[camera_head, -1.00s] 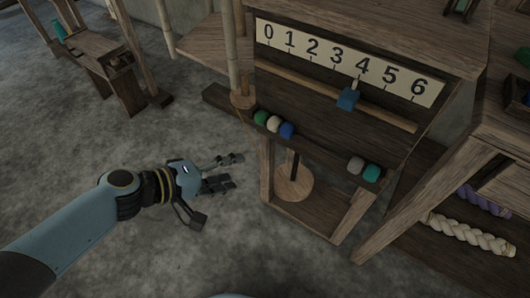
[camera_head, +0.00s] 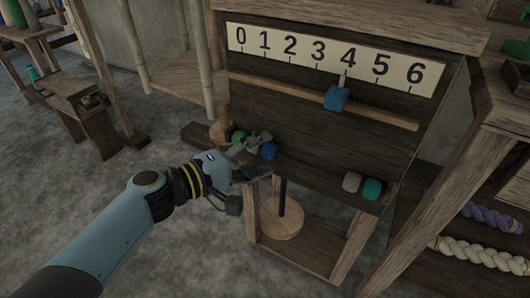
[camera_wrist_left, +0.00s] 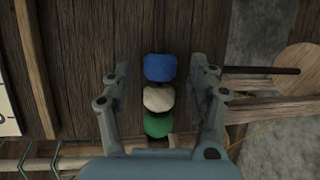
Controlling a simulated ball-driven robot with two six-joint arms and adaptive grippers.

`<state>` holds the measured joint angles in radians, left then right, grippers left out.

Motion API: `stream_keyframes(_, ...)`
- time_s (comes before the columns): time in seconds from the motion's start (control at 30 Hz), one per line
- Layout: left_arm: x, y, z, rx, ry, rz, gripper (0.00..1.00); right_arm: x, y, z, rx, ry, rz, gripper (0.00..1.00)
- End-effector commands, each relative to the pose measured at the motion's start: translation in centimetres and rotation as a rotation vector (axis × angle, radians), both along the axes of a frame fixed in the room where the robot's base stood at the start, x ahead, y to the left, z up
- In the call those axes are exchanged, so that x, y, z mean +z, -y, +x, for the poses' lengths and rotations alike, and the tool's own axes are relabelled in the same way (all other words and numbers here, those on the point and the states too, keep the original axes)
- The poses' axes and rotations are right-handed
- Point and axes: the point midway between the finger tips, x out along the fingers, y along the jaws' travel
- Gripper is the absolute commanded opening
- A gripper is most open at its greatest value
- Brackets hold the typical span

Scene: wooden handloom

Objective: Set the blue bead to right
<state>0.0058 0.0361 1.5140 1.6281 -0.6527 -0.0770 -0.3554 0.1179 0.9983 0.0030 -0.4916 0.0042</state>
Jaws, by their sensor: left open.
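The blue bead (camera_head: 268,150) is at the right end of the left bead group on the loom's lower front rail. In the left wrist view the blue bead (camera_wrist_left: 160,67) lies in a row with a cream bead (camera_wrist_left: 158,98) and a green bead (camera_wrist_left: 157,124). My left gripper (camera_head: 262,157) is open at this group, partly covering it in the head view. In the wrist view its fingers stand on either side of the row, with gaps to the blue bead. A beige bead (camera_head: 351,183) and a teal bead (camera_head: 371,189) sit apart at the right. My right gripper is not in view.
A scale board (camera_head: 335,60) numbered 0 to 6 is above, with a blue block (camera_head: 336,98) on a wooden rod below the 4. Bare rail lies between the two bead groups. A round wooden disc (camera_head: 282,222) on a post is underneath. Braided ropes (camera_head: 480,254) lie at right.

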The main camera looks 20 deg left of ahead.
Motion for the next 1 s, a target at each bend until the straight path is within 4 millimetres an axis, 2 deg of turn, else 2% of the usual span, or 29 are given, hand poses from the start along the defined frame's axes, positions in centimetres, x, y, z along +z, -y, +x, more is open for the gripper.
stream_keyframes(0.17, -0.27, 0.91, 1.16, 0.000, 0.000, 0.000, 0.59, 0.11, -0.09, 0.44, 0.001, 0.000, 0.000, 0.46)
stream_keyframes(0.47, -0.28, 1.01, 1.29, 0.000, -0.001, 0.001, 0.58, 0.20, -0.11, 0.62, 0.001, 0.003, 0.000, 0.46)
stream_keyframes(0.9, -0.30, 0.99, 1.26, 0.000, -0.001, 0.001, 0.00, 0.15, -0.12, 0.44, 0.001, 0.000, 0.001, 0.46)
stream_keyframes(1.0, -0.30, 0.99, 1.25, 0.000, -0.001, 0.001, 0.00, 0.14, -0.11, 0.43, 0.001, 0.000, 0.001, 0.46)
